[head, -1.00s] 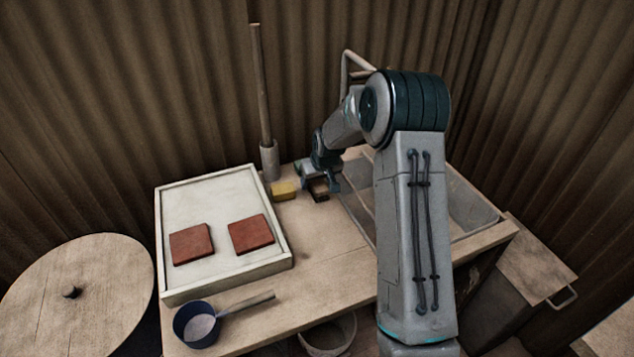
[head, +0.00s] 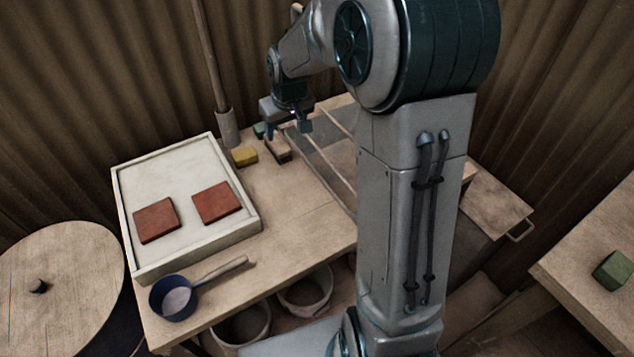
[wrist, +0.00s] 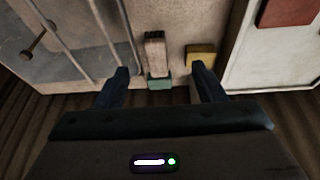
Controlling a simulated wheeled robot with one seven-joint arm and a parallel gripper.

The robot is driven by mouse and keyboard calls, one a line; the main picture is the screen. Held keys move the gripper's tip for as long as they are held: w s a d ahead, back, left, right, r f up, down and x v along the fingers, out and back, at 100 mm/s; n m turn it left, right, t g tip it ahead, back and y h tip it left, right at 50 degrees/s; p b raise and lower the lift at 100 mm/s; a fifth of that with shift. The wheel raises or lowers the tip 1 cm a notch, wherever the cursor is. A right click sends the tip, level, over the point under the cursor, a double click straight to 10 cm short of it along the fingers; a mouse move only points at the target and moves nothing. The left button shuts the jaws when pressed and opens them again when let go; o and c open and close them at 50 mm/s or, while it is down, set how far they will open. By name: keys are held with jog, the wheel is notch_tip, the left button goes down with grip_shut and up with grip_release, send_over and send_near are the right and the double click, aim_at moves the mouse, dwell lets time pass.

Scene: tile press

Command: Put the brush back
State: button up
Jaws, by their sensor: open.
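The brush (head: 278,148), a small wooden block with a darker side, lies on the bench between the yellow block and the sink. It also shows in the wrist view (wrist: 155,50), touching or very near a small green piece (wrist: 158,82); I cannot tell whether it rests on that piece. My gripper (head: 288,128) is open and empty above the back of the bench. In the wrist view its fingers (wrist: 160,70) stand apart on either side of the brush's line, with the brush beyond them and no contact visible.
A yellow block (head: 245,156) sits left of the brush. A pole stands in a grey holder (head: 228,128) behind it. The sink (head: 325,165) is to the right. A white tray (head: 180,255) with two red tiles and a blue pan (head: 172,298) occupy the left bench.

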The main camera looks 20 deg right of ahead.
jog(key=s+r+m, duration=0.1)
jog(key=s+r, duration=0.1)
jog(key=s, duration=1.1)
jog(key=s+r+m+g, duration=0.1)
jog(key=s+r, duration=0.1)
jog(key=s, duration=1.1)
jog(key=shift+s+a, duration=0.15)
jog(key=shift+a, duration=0.05)
